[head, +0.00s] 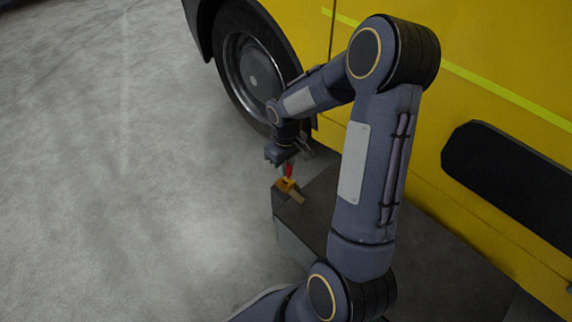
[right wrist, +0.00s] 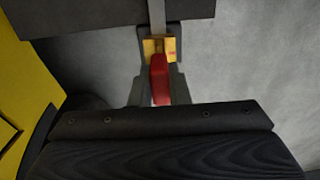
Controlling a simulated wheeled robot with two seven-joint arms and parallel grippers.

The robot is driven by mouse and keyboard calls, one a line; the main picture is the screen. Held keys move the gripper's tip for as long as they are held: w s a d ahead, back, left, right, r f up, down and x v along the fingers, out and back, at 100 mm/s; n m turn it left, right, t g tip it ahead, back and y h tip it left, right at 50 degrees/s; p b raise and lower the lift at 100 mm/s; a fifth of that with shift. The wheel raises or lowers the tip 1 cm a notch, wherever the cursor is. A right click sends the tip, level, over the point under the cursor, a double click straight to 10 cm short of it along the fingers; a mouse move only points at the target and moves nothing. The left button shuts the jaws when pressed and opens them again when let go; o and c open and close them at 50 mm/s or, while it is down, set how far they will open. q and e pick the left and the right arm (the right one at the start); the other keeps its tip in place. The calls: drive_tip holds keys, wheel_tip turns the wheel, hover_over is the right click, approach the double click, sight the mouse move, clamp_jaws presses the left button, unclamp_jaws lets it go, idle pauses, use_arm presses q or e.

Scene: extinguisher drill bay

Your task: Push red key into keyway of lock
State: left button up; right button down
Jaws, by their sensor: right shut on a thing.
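The red key (right wrist: 160,80) is held between the fingers of my right gripper (right wrist: 154,92), which is shut on it. In the head view the red key (head: 288,169) shows small, just under my right gripper (head: 287,158). The lock (right wrist: 158,48) is a yellow-orange block right beyond the key's far end. In the head view the lock (head: 288,185) sits at the corner of a dark box, directly below the key. The key's tip meets or overlaps the lock in the picture; the keyway is hidden, so I cannot tell how far in it is. My left gripper is not in view.
A dark grey box (head: 297,250) stands under the lock, partly hidden by my right arm. A yellow vehicle (head: 480,110) with a black wheel (head: 252,75) stands close behind my arm. Grey concrete floor (head: 130,180) on the left is clear.

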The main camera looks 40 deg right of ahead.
idle(0.5)
drive_tip(key=shift+f+b, duration=1.3)
drive_tip(key=shift+f, duration=0.75)
drive_tip(key=c, duration=1.3)
unclamp_jaws()
drive_tip(key=shift+r, duration=0.1)
wheel_tip(320, 180, up, 6)
drive_tip(key=p, duration=0.3)
drive_tip(key=shift+r, duration=0.2)
drive_tip(key=shift+r+p, duration=0.4)
drive_tip(key=shift+r, duration=0.25)
drive_tip(key=shift+r, duration=0.1)
